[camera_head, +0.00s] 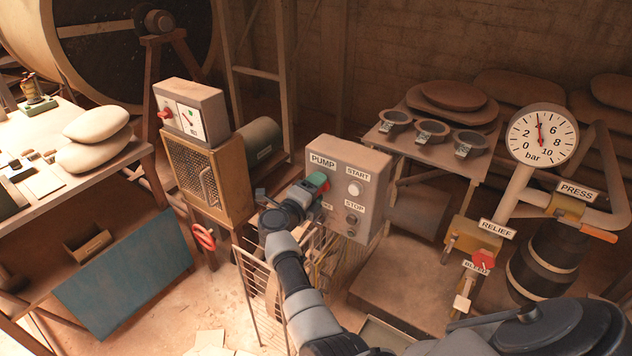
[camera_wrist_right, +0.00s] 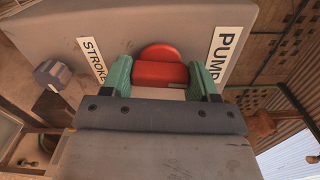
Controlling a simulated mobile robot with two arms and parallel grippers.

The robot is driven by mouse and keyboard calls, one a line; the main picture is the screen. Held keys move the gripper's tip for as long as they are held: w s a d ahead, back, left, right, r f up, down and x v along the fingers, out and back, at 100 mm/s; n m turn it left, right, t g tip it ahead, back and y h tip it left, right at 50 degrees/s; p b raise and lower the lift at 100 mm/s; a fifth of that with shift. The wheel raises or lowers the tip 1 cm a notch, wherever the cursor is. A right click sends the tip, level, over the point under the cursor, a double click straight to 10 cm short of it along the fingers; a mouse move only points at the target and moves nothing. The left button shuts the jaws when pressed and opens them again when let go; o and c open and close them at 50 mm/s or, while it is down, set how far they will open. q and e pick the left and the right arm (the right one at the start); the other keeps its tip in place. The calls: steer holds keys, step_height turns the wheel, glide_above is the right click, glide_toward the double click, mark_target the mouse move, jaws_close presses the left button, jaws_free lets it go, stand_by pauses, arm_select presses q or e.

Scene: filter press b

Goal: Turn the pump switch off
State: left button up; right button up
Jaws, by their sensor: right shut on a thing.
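The grey pump box (camera_head: 345,160) stands in the middle of the head view, with a PUMP label at its upper left and START and STOP buttons on its right side. The red pump switch (camera_wrist_right: 160,68) shows in the right wrist view between the PUMP and STROKE labels. My right gripper (camera_head: 318,183) is at the box's left front, its green fingers shut on the red switch. In the right wrist view the gripper (camera_wrist_right: 164,80) has one finger on each side of the switch. The switch is mostly hidden in the head view. My left gripper is not in view.
A round pressure gauge (camera_head: 541,136) reads near 5 bar at the right, above the PRESS and RELIEF labels. Another grey box (camera_head: 190,112) with a red knob stands at the left. A table with bowls (camera_head: 432,131) is behind.

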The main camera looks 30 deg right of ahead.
steer(key=shift+n+p, duration=0.5)
steer(key=shift+n, duration=0.2)
steer(key=o, duration=0.9)
steer(key=shift+a, duration=0.1)
